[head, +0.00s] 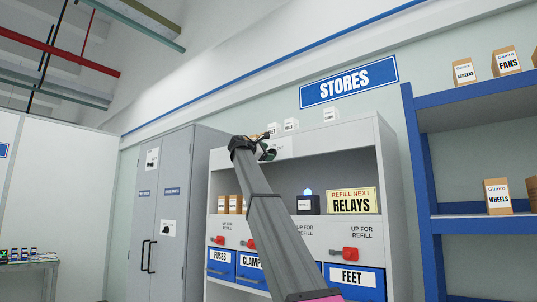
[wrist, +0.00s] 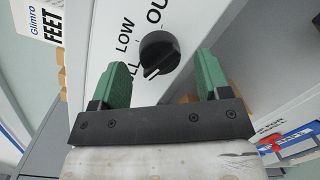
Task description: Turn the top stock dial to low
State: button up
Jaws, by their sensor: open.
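The top stock dial is a round black knob (wrist: 158,53) on a white panel, close up in the wrist view. The words LOW and OUT and the letters LL of a partly hidden label stand around it. A pale mark on the knob points down-left, toward the LL label. My gripper (wrist: 162,60) is open, with one green finger on each side of the knob; I cannot tell whether they touch it. In the head view my gripper (head: 262,152) is at the top panel of the grey shelf unit (head: 362,145) and hides the dial.
Below are a yellow RELAYS sign (head: 352,201), a dark box with a blue light (head: 308,203), red levers (head: 345,253) and blue bins such as FEET (head: 354,276). Small white boxes (head: 330,115) stand on top. A blue rack (head: 425,190) is at right, a grey cabinet (head: 170,215) at left.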

jog(key=shift+w+d, duration=0.35)
jog(key=shift+d, duration=0.15)
jog(key=c, duration=0.9)
jog(key=shift+m, duration=0.3)
jog(key=m, duration=0.6)
jog(key=shift+r+y, duration=0.15)
jog(key=shift+y, duration=0.25)
jog(key=m+y, duration=0.1)
jog(key=m, duration=0.5)
jog(key=shift+r, duration=0.1)
